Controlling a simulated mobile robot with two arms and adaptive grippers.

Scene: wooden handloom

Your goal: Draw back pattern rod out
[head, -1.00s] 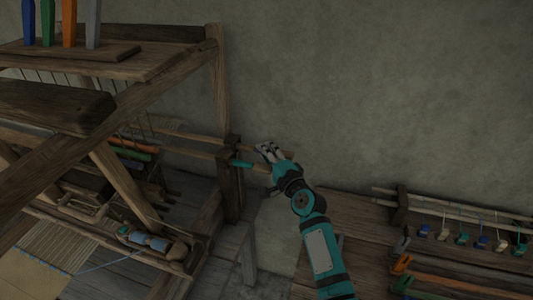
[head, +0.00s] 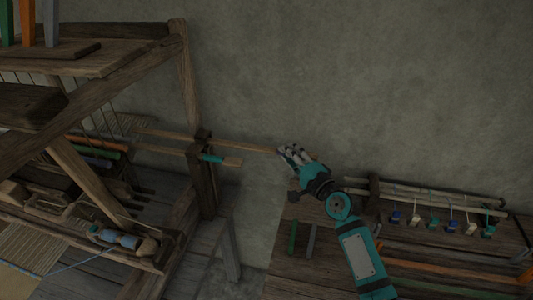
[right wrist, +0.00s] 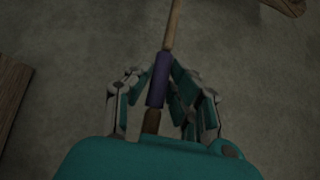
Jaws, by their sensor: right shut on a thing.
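The back pattern rod (head: 245,147) is a thin wooden rod that runs level from the loom's side post (head: 203,180) out to the right. My right gripper (head: 286,153) is shut on its outer end, clear of the post. In the right wrist view the gripper's fingers (right wrist: 160,86) close around a purple band (right wrist: 158,80) on the rod. A second rod with a teal band (head: 212,158) sits nearer in the same post, with its brown end sticking out a little. My left gripper is not in view.
The wooden loom frame (head: 190,75) stands at the left with warp threads and coloured rolls. A bench (head: 282,262) at the lower right carries a rack with small hanging coloured pieces (head: 433,222). The wall behind is bare.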

